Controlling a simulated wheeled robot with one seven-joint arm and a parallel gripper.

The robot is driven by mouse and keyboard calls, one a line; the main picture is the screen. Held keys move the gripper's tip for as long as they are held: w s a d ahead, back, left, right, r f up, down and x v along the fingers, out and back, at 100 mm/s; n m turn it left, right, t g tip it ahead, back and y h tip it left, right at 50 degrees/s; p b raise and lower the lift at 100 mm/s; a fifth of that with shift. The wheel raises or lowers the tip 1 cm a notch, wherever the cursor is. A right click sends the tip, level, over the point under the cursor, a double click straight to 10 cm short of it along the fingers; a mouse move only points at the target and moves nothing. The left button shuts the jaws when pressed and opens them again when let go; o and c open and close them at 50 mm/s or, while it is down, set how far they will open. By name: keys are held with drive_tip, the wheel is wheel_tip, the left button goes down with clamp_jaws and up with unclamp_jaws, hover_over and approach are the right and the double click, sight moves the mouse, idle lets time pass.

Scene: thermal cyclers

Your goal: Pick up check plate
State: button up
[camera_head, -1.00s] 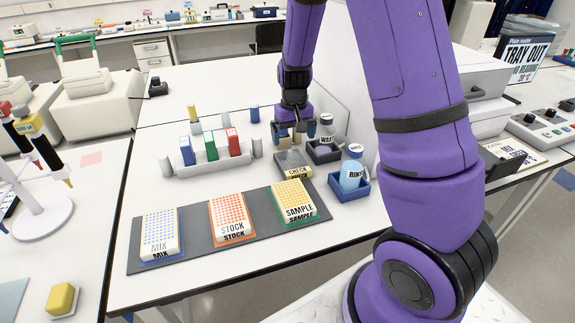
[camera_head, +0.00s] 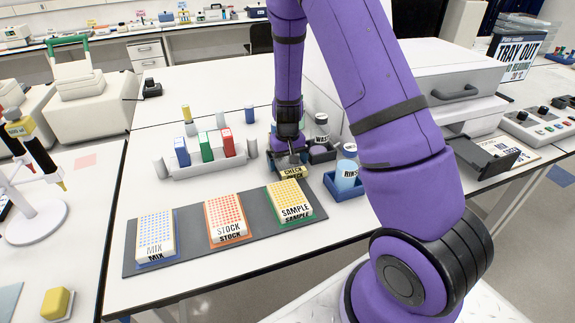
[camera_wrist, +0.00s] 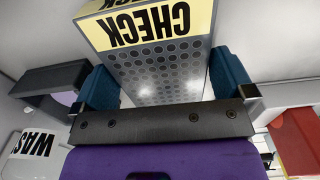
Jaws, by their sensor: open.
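The check plate (camera_head: 294,172) is a grey plate with a yellow CHECK label, lying on the white table behind the SAMPLE plate. In the wrist view the check plate (camera_wrist: 160,75) shows its rows of round wells and the label. My gripper (camera_head: 290,158) is right over the plate in the head view. In the wrist view my gripper's (camera_wrist: 165,85) two blue fingers are apart, one on each side of the plate. I cannot tell whether they touch its sides. The arm hides part of the plate in the head view.
The MIX (camera_head: 156,235), STOCK (camera_head: 226,217) and SAMPLE (camera_head: 289,200) plates stand on a dark mat. The rinse holder (camera_head: 344,185) and waste holder (camera_head: 322,152) are close on the right. A rack of coloured boxes (camera_head: 207,165) stands to the left.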

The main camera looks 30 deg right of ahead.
drive_tip(key=c, duration=0.7)
